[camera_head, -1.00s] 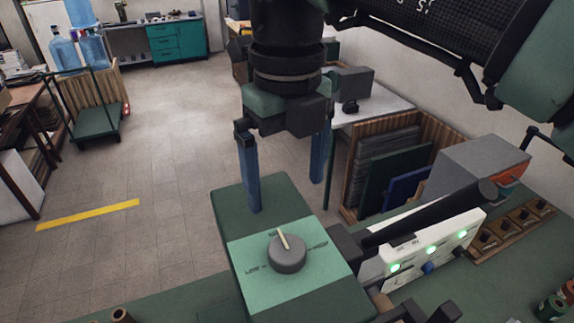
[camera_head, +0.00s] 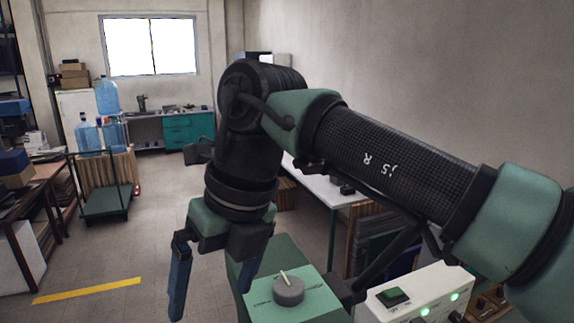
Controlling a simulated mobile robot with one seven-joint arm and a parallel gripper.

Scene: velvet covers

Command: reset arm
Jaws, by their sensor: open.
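My gripper (camera_head: 212,285) hangs from my arm (camera_head: 385,165) near the middle of the view, pointing down. Its two blue fingers are wide apart with nothing between them. It is just left of a green box (camera_head: 262,262) with a grey rotary knob (camera_head: 289,290) on its light green face. The right finger overlaps the box's left part in the picture; I cannot tell whether it touches. The knob's pale pointer is tilted up and left.
A white panel (camera_head: 378,305) with a green switch and lit green lamps stands right of the green box. A white table (camera_head: 318,187) is behind my arm. A cart (camera_head: 105,202) stands at the left, and the floor (camera_head: 165,195) between is clear.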

